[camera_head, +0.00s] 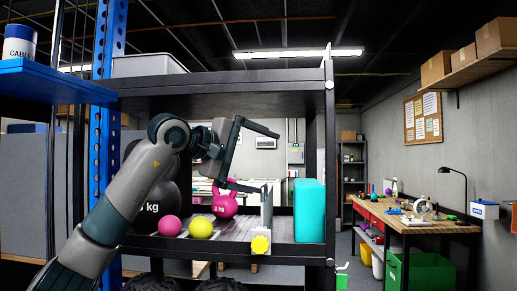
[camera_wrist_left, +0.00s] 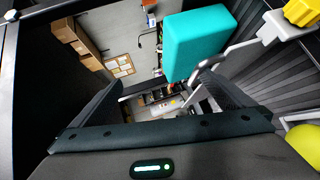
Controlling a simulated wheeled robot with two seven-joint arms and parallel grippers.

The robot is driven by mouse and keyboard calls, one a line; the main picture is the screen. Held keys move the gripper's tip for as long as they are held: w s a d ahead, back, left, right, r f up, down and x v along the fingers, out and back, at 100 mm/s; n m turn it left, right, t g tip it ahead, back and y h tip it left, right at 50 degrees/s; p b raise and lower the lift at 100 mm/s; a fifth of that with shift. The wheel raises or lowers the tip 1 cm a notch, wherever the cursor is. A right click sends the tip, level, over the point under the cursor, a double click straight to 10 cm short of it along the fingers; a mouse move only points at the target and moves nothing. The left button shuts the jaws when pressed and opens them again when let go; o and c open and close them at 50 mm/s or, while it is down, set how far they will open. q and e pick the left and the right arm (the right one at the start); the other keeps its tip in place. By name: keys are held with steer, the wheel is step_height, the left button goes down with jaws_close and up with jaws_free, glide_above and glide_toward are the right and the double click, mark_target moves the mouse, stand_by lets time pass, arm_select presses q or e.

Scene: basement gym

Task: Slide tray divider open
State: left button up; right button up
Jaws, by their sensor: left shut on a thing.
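The lower finger meets the divider's upper edge; the exact contact is hard to see. The fingers also show in the left wrist view (camera_wrist_left: 162,90). My right gripper is not in view.
A teal block (camera_head: 309,210) stands just right of the divider. A pink ball (camera_head: 170,226), a yellow ball (camera_head: 201,228) and a pink kettlebell (camera_head: 224,203) are left of it. The upper shelf (camera_head: 220,85) and right post (camera_head: 330,160) frame the arm.

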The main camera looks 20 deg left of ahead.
arm_select(q)
steer(key=shift+s+d+r, duration=0.15)
steer(key=shift+s+r, duration=0.05)
steer(key=shift+r, duration=0.45)
steer(key=shift+s+r, duration=0.25)
steer(key=shift+s, duration=0.3)
steer(key=shift+s+r, duration=0.2)
steer(key=shift+s, duration=0.55)
steer(key=c, duration=0.7)
steer(key=shift+s+r+b, duration=0.15)
steer(key=shift+s+r, duration=0.05)
steer(key=shift+s, duration=0.4)
steer(key=shift+s+r+b, duration=0.15)
steer(key=shift+s+r, duration=0.05)
steer(key=shift+s, duration=0.4)
steer(key=c, duration=0.7)
steer(key=shift+a+f+v, duration=0.15)
steer(key=shift+f+v, duration=0.2)
steer(key=shift+v, duration=2.25)
steer(key=shift+a+f+v, duration=0.2)
steer(key=shift+f+v, duration=0.2)
steer(key=shift+v, duration=2.25)
steer(key=shift+a+f+v, duration=0.15)
steer(key=shift+f+v, duration=0.2)
steer(key=shift+v, duration=2.25)
steer(key=shift+s, duration=0.15)
